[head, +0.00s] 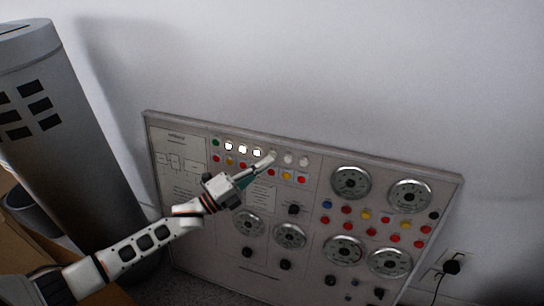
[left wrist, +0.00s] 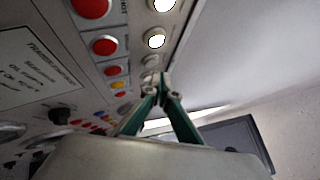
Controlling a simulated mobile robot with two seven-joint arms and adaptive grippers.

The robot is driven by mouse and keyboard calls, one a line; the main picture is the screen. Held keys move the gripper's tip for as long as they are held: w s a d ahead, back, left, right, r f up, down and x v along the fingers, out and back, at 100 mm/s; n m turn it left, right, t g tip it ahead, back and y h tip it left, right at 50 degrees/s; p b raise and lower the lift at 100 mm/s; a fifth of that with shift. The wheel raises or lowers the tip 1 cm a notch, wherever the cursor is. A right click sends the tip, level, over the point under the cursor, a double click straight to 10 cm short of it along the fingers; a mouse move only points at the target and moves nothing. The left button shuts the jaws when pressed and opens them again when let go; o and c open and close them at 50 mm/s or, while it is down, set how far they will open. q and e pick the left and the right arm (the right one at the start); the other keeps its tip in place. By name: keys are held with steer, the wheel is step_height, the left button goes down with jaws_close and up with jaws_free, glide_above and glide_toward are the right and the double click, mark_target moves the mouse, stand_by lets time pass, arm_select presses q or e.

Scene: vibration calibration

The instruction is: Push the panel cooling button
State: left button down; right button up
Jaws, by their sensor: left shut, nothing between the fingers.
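The grey panel (head: 205,255) stands against the wall with rows of coloured buttons and round gauges. Its labels are too small to tell which button is for cooling. Three white buttons (head: 242,149) in the top row are lit; others to their right (head: 288,159) are unlit. My left gripper (head: 270,158) is shut and empty, its tips in front of the upper button rows. In the left wrist view the closed tips (left wrist: 160,84) are near a pale unlit button (left wrist: 150,60), past a lit white one (left wrist: 155,39); contact cannot be told. My right gripper is not in view.
A tall grey cylinder (head: 95,150) with dark square openings stands at the left, with a brown box (head: 15,235) below. A black plug (head: 451,267) sits in a wall socket to the panel's right. The wall above the panel is clear.

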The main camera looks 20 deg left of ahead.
arm_select(q)
steer(key=shift+w, duration=0.1)
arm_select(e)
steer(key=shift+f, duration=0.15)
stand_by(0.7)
arm_select(q)
steer(key=shift+w+f, duration=0.15)
steer(key=shift+w, duration=0.2)
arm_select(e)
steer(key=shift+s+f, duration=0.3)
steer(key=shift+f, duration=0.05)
arm_select(q)
steer(key=shift+w+b, duration=0.4)
steer(key=shift+b, duration=0.05)
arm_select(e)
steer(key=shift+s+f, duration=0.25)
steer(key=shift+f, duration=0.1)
arm_select(q)
steer(key=shift+s, duration=0.1)
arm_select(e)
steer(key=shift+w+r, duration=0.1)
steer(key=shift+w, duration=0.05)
arm_select(q)
steer(key=shift+s+p, duration=0.4)
steer(key=shift+s, duration=0.35)
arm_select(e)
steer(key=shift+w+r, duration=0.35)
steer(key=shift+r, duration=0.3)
